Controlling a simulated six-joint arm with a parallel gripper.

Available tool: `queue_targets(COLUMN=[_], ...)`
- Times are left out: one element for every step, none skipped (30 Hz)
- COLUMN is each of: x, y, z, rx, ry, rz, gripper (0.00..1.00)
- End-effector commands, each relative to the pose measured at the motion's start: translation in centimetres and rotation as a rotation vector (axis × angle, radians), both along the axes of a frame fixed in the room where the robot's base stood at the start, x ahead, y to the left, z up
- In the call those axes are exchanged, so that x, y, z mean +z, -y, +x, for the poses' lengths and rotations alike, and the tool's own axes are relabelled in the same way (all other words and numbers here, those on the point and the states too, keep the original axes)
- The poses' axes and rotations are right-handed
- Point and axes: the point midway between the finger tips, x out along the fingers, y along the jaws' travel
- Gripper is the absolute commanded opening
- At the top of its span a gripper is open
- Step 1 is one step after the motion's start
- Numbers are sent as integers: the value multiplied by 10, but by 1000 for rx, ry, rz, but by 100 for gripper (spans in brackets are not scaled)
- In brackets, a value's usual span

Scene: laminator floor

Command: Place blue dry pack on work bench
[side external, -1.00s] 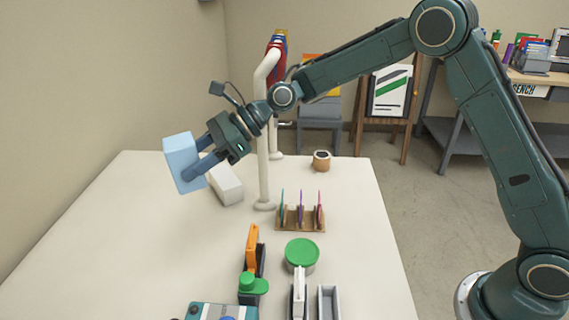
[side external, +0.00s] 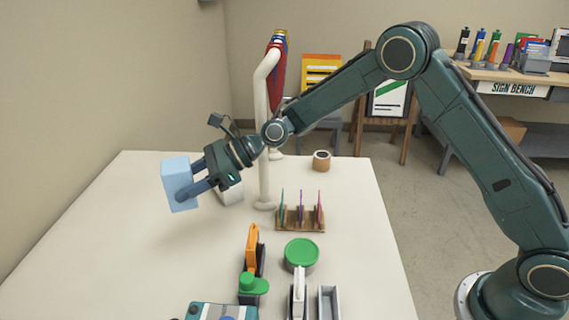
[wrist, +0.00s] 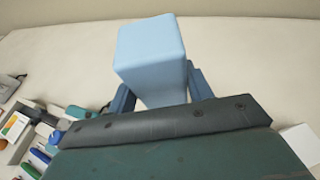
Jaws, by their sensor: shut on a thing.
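The blue dry pack (side external: 178,183) is a light blue block held above the left part of the work bench (side external: 110,225), a pale table. It also shows in the wrist view (wrist: 152,55), gripped between the fingers. My gripper (side external: 198,181) is shut on it, with a finger on each side. The pack looks slightly tilted in the side view. Whether its bottom touches the bench is hard to tell; it appears to be above it.
A white block (side external: 230,193) lies behind my gripper. A cream post (side external: 264,140) with hanging lanyards stands to the right. A wooden rack (side external: 300,218), a green-lidded tin (side external: 301,252) and an orange-handled tool (side external: 252,250) are nearer. The bench's left side is clear.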

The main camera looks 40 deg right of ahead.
Motion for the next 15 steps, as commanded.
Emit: queue_targets(x=[-11,-17,-24,-30,-36,-43,-49,-54,-62,-66,-70,-76,-79,-81,-84], y=[0,0,0,0,0,0,0,0,0,0,0,0,0,0,0], z=[0,0,0,0,0,0,0,0,0,0,0,0,0,0,0], rx=[-1,-1,0,-1,0,0,-1,0,0,-1,-1,0,0,0,0], ry=[-4,-4,-3,-4,-3,-3,-4,-3,-2,-2,-2,-1,0,0,0], rz=[2,2,1,1,1,1,1,0,0,1,1,0,0,1,1], gripper=[18,18,18,18,18,18,18,18,18,18,18,18,18,18,18])
